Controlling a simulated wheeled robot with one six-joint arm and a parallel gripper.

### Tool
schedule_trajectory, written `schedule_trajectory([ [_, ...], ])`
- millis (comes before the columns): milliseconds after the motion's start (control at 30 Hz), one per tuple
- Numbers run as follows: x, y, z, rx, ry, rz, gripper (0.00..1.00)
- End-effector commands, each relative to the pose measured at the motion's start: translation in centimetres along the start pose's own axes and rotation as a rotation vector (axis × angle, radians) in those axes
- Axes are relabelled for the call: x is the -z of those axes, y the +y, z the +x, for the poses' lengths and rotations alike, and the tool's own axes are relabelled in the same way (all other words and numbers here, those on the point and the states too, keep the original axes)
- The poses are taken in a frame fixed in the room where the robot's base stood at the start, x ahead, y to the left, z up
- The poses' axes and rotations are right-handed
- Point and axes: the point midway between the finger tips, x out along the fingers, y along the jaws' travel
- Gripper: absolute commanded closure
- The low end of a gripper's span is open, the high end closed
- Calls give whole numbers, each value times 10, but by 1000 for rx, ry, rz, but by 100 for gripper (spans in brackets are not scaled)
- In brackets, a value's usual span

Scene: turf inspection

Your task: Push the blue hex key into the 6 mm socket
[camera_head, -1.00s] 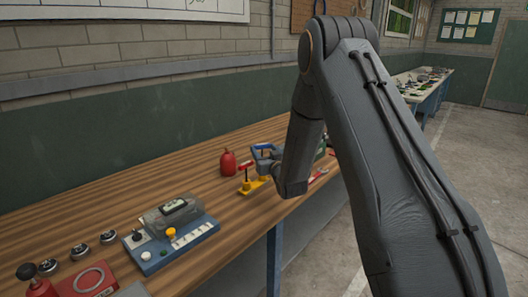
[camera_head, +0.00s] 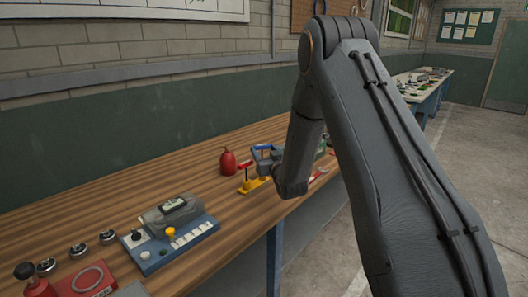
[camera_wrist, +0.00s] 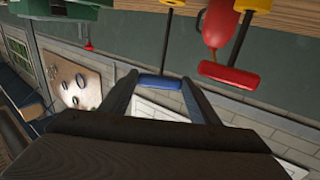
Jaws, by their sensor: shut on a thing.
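The blue hex key has a blue T-handle, seen in the wrist view (camera_wrist: 160,82) between the two fingertips of my gripper (camera_wrist: 162,88). My gripper is shut on this handle. The key's thin shaft runs from the handle toward a yellow piece (camera_wrist: 172,2) at the picture's top edge. In the head view the blue handle (camera_head: 264,147) shows beside my gripper, above the bench. A yellow stand (camera_head: 252,185) is below it. The socket itself and the key's tip cannot be made out.
A red T-handle key (camera_wrist: 230,75) stands close beside the blue one, near my right finger in the wrist view. A red oil can (camera_head: 228,162) stands just left of the stand. A blue-based instrument (camera_head: 170,240) sits farther left. The bench between them is clear.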

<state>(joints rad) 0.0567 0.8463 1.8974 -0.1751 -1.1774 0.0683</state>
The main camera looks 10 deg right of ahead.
Motion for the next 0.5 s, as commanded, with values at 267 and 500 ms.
schedule_trajectory([
  [267,-7,0,0,0,0,0,67],
  [500,-12,0,0,0,0,0,67],
])
